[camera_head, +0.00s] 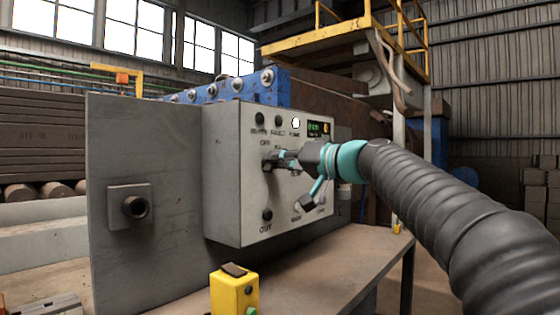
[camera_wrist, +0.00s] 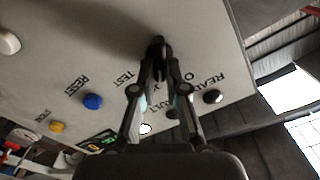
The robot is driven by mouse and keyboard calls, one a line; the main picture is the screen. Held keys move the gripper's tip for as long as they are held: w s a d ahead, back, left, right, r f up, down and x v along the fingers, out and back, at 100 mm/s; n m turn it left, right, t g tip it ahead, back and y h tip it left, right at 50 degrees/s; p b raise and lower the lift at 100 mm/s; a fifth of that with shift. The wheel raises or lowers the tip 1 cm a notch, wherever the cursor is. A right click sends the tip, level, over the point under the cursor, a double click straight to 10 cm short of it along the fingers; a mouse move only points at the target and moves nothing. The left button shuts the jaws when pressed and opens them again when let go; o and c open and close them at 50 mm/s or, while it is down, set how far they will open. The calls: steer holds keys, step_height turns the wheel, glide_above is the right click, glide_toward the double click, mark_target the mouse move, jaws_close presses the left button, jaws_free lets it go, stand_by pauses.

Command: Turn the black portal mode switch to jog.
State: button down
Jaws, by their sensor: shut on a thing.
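The grey-white control panel (camera_head: 226,175) stands upright on the bench. A black switch knob (camera_wrist: 157,44) sticks out of its face in the wrist view. My gripper (camera_head: 280,160) is at the upper middle of the panel, below the row of lamps, and its fingers hide most of the knob in the head view. In the wrist view my gripper (camera_wrist: 158,58) has both fingertips shut on the black knob, one on each side. Lettering that seems to read TEST is beside the knob. The knob's pointing direction cannot be made out, nor can a jog label.
The panel also carries a small lit display (camera_head: 318,128), a black button (camera_head: 267,214) and a blue button (camera_wrist: 93,101). A yellow box (camera_head: 234,292) stands in front on the bench (camera_head: 330,262). A grey plate (camera_head: 145,245) rises left of the panel.

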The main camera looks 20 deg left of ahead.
steer(key=shift+f+m, duration=0.1)
steer(key=shift+m, duration=0.9)
steer(key=c, duration=1.2)
jaws_free()
steer(key=shift+d, duration=0.1)
steer(key=v, duration=1.2)
